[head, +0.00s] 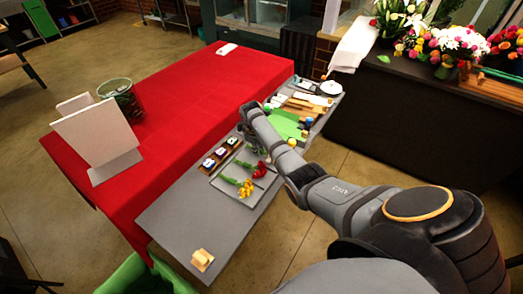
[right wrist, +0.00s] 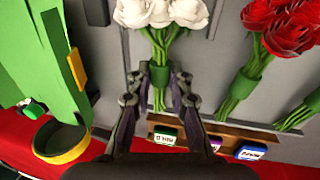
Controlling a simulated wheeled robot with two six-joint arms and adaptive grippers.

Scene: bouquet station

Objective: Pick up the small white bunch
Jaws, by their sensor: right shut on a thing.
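The small white bunch (right wrist: 160,14) shows at the top middle of the right wrist view, with white rose heads above a green wrap and green stems. My right gripper (right wrist: 158,84) is shut on it, with a finger on each side of the stems at the wrap. In the head view my right gripper (head: 246,131) is over the far end of the flower tray, and the white bunch is hidden there behind my arm. I cannot tell whether the bunch still touches the tray. My left gripper is not in view.
A red bunch (head: 260,170) and a yellow bunch (head: 246,188) lie on the grey tray (head: 226,187). A wooden rack of labelled small blocks (head: 213,159) stands beside it. Green sheets (head: 285,124) and tools lie farther back. The front of the grey table (head: 185,215) is mostly clear.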

